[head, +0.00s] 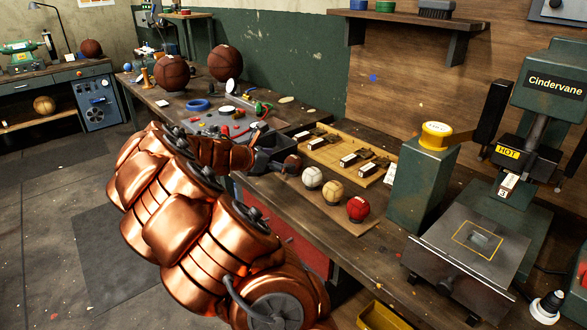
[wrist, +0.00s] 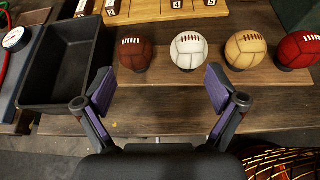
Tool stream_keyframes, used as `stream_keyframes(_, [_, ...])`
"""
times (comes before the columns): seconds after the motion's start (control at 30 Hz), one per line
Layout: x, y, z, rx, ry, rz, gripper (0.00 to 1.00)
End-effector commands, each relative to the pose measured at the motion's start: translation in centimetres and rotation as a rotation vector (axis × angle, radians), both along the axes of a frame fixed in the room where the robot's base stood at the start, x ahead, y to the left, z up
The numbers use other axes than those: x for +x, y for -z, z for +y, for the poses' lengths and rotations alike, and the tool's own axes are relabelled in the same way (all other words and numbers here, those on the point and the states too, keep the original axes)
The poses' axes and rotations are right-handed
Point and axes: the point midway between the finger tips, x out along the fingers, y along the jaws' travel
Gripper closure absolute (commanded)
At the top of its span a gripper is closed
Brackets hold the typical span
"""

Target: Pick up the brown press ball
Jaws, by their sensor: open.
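In the head view the brown ball (head: 293,165) shows at the end of my gripper, partly covered. My gripper (wrist: 160,88) is open and empty, its two purple-padded fingers spread on the near side of the row. The brown ball lies ahead of the opening, nearer the left finger.
A tan ball (wrist: 246,49) and a red ball (wrist: 299,48) continue the row rightward. A black tray (wrist: 62,70) stands left of the brown ball. A numbered wooden rack (head: 326,146) lies behind. A green press (head: 470,240) stands at right.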

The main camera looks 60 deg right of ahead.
Motion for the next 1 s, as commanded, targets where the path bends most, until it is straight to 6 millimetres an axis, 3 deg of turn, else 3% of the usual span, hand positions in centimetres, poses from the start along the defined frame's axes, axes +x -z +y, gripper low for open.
stream_keyframes(0.1, [1.7, 2.6, -2.4, -0.001, -0.092, 0.136, 0.06])
stream_keyframes(0.3, [3.5, 4.6, -4.1, -0.001, -0.182, 0.255, 0.06])
stream_keyframes(1.0, [2.8, 6.8, -8.7, 0.001, -0.194, 0.27, 0.06])
